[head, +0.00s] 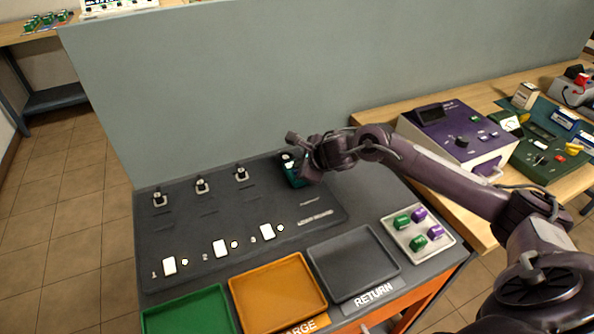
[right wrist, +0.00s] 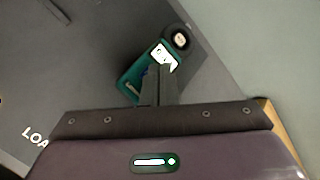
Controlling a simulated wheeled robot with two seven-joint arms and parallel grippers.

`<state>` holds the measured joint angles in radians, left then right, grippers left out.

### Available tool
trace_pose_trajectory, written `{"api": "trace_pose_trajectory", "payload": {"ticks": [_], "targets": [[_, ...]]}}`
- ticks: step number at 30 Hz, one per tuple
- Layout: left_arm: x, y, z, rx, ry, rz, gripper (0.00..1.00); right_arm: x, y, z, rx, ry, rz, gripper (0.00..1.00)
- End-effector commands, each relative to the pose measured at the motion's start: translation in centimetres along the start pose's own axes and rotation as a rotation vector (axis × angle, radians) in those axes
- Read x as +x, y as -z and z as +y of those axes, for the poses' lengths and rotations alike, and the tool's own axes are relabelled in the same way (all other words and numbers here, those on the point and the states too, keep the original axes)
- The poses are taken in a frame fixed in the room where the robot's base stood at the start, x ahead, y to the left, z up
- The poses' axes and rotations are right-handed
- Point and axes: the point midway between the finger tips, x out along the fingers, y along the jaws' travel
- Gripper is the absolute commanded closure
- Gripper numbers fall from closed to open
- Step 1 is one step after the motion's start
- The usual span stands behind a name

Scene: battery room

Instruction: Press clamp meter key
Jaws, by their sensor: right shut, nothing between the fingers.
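The clamp meter (head: 292,174) is a small teal device with a dark clamp ring, lying on the dark panel near its back right. In the right wrist view the meter (right wrist: 137,78) shows a white display and a round dark part at its upper end. My right gripper (head: 296,145) is over the meter in the head view. In the right wrist view its shut fingers (right wrist: 160,72) reach over the meter's face, and they hide part of it. The key itself is hidden or too small to make out, and contact cannot be told. My left gripper is not in view.
Green (head: 190,312), orange (head: 279,293) and grey (head: 354,262) trays line the front. A pale tray (head: 417,247) holds several green and purple blocks. A grey partition (head: 250,80) rises behind. A purple instrument (head: 455,135) is at right.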

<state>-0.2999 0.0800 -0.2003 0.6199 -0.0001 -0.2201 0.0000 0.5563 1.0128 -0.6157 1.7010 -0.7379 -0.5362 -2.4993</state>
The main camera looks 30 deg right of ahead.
Motion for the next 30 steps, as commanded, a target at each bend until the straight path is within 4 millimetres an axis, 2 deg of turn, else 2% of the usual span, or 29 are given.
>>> {"api": "trace_pose_trajectory", "payload": {"ticks": [30], "targets": [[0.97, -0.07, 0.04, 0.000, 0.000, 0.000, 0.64, 0.51, 0.40, 0.41, -0.001, -0.001, 0.001, 1.00]]}}
